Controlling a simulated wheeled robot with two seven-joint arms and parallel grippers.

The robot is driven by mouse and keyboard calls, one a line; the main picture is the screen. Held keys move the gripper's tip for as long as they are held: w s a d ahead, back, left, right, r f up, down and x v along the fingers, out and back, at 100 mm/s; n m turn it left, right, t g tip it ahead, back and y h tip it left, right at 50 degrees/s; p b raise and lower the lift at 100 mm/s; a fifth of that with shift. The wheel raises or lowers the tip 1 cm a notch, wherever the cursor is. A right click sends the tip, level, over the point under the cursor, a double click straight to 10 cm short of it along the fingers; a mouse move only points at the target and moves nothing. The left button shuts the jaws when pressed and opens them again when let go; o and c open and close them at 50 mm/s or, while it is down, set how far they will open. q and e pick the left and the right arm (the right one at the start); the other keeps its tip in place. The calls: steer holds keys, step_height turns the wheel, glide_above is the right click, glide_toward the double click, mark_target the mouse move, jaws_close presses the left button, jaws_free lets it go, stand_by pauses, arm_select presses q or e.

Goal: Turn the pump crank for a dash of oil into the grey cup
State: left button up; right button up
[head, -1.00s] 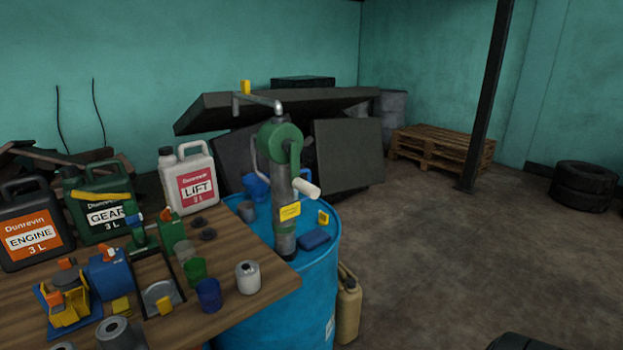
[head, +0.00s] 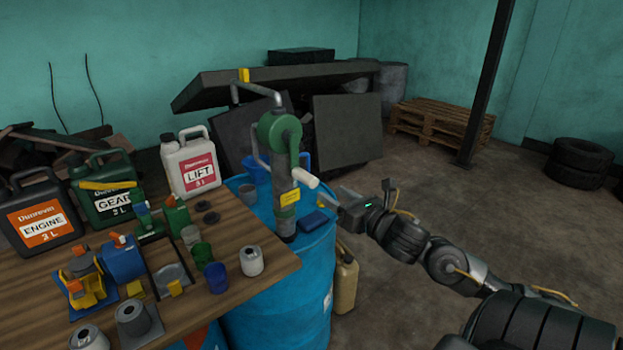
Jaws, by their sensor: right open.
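The green drum pump (head: 278,128) stands upright on the blue oil drum (head: 290,290). Its crank has a white handle (head: 308,180) pointing right and slightly down. The pump's grey spout pipe (head: 257,88) runs left from the top and bends down. My left gripper is not in view.
A blue block (head: 314,221) lies on the drum near my right gripper. A tan canister (head: 344,283) stands beside the drum. Floor at right is open.

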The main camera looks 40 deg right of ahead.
mark_target(315, 182)
steer(key=w+p, duration=0.1)
steer(key=w, duration=0.3)
steer(key=w+p, duration=0.2)
steer(key=w, duration=0.3)
steer(key=shift+d+r, duration=0.15)
steer(key=shift+w+p, duration=0.3)
steer(key=shift+w, duration=0.2)
jaws_close()
